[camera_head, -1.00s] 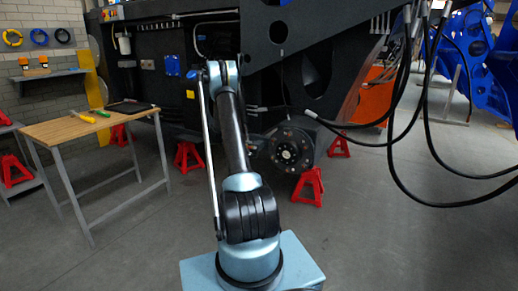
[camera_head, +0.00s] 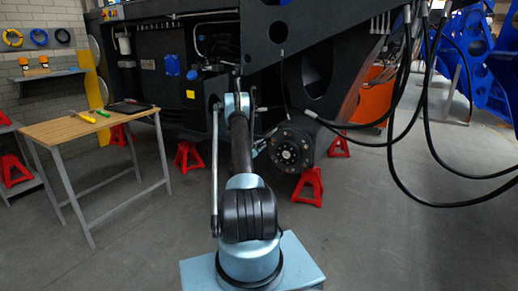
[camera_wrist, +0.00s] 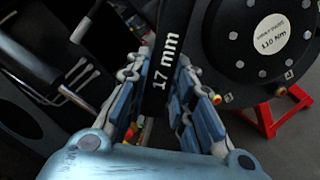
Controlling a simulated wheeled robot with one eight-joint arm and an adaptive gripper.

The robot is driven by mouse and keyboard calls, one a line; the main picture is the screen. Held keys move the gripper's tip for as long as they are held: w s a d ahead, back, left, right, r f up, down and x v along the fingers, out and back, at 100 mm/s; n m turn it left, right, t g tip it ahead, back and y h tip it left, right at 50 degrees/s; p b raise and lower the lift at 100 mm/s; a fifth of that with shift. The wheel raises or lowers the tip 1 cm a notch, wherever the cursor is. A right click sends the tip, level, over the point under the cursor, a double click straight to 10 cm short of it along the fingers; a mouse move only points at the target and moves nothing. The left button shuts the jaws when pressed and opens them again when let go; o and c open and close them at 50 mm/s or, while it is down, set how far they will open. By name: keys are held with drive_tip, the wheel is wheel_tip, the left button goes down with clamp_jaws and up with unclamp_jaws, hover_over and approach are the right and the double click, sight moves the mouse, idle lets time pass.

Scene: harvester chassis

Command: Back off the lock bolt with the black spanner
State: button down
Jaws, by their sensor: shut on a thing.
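The black spanner (camera_wrist: 169,62), marked "17 mm", stands between the blue-padded fingers of my gripper (camera_wrist: 163,80) in the wrist view. My gripper is shut on it. The spanner runs up out of the top of that view, so its far end is hidden. In the head view my arm largely hides the gripper, and I cannot make out the spanner. A dark round hub (camera_wrist: 235,45) with a "110 Nm" label lies right of the spanner in the wrist view; it also shows in the head view (camera_head: 291,150). I cannot tell which bolt is the lock bolt.
The dark harvester chassis (camera_head: 150,85) fills the back. Red stands (camera_head: 308,188) are on the floor by the hub. Black hoses (camera_head: 400,165) hang at the right. A wooden-topped table (camera_head: 65,130) with tools stands at the left. The floor at the front right is clear.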

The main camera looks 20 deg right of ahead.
drive_tip(key=shift+s+d+r, duration=0.1)
drive_tip(key=shift+r, duration=0.05)
drive_tip(key=shift+w+x, duration=0.2)
drive_tip(key=shift+x, duration=3)
drive_tip(key=shift+w, duration=0.15)
drive_tip(key=shift+w+a+r+n, duration=0.75)
drive_tip(key=shift+w+r+n, duration=0.15)
drive_tip(key=shift+n, duration=0.3)
drive_tip(key=shift+w+a+r+n+t, duration=0.15)
drive_tip(key=shift+w+a+r+n, duration=0.25)
drive_tip(key=shift+w+n, duration=0.15)
drive_tip(key=shift+w+a+r+n+t, duration=0.15)
drive_tip(key=shift+w+a+r+n, duration=0.2)
drive_tip(key=shift+n, duration=0.3)
drive_tip(key=shift+w+r, duration=0.1)
drive_tip(key=shift+w, duration=0.05)
drive_tip(key=shift+w+a+r+n, duration=0.25)
drive_tip(key=shift+w+a+n, duration=0.15)
drive_tip(key=shift+w+n, duration=0.15)
drive_tip(key=shift+w+a+r+n, duration=0.3)
drive_tip(key=shift+w+a+n, duration=0.15)
drive_tip(key=shift+n, duration=0.2)
